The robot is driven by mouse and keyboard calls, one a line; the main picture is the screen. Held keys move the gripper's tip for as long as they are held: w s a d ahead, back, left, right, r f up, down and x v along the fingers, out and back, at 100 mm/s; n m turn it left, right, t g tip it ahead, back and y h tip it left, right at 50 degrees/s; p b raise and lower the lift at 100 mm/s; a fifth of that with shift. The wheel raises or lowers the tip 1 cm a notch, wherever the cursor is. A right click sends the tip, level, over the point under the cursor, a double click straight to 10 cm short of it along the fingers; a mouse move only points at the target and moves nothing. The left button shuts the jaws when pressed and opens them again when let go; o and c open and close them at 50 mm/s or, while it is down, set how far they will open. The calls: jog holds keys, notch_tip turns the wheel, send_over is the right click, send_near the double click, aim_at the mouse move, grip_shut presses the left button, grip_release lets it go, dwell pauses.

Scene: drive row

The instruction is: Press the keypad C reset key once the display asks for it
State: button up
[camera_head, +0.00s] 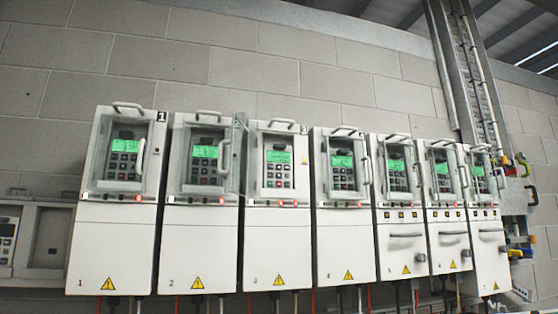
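A row of pale drive cabinets, numbered 1 to 7, stands along the wall. Each has a keypad with a lit green display near its top: cabinet 1 (125,146), cabinet 2 (204,151), cabinet 3 (278,157), cabinet 4 (342,161), cabinet 5 (395,166). I see no letter C on any keypad, so I cannot tell which is keypad C. The display text is too small to read. Cabinet 3's keypad looks uncovered; a clear panel (238,150) stands at its left, apparently its swung-open door. Most others show clear covers with handles. My gripper is not in view.
Small red lamps (138,199) sit below the keypad windows. A grey unit (35,240) stands at the far left. A cable tray (468,70) rises at right, with red, yellow and blue parts (520,165) beside cabinet 7. Cables hang below the cabinets.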

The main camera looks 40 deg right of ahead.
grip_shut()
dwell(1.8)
